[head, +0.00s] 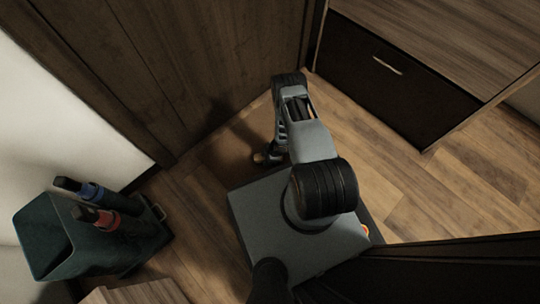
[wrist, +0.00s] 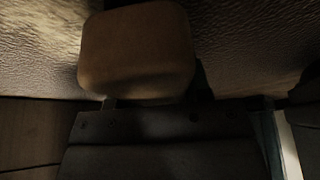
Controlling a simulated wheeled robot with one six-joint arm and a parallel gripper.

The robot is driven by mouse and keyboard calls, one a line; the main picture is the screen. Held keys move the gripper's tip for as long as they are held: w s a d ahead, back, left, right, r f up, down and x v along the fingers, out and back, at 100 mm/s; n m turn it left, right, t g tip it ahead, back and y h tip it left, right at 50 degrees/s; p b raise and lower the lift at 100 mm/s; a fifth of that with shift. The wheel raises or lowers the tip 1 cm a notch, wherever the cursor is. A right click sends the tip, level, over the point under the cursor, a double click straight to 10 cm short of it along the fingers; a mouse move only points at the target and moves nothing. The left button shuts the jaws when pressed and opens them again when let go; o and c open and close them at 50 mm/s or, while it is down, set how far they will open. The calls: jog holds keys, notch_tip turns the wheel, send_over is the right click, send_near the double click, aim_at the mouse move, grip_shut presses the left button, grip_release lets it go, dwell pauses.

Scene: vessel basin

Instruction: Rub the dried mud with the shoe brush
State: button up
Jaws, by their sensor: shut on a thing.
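A tan-brown block with rounded corners, which looks like the shoe brush (wrist: 137,50), fills the upper middle of the wrist view. My gripper (wrist: 150,101) is shut on it. In the head view my gripper (head: 272,153) hangs low on the far side of my base, beside the dark wood panel. A small orange-brown bit of the brush (head: 259,158) shows at its left side. The brush's bristles are hidden. I cannot make out the dried mud in either view.
A dark wood panel (head: 190,70) stands behind my arm. A cabinet with a dark drawer front (head: 390,85) is at the upper right. Bare wood floor (head: 410,190) lies to the right.

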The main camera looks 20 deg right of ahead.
aim_at(264, 159)
jog(key=shift+s+a+f, duration=0.15)
jog(key=shift+s+a, duration=0.05)
jog(key=shift+a, duration=0.25)
jog(key=shift+s+a+r, duration=0.1)
jog(key=shift+a+r, duration=0.1)
jog(key=shift+a, duration=0.1)
jog(key=shift+a+r+p, duration=0.1)
jog(key=shift+r+p, duration=0.1)
jog(key=shift+p, duration=0.25)
jog(key=shift+r+p, duration=0.3)
jog(key=shift+r, duration=0.55)
jog(key=shift+r+p, duration=2.05)
jog(key=shift+r, duration=0.8)
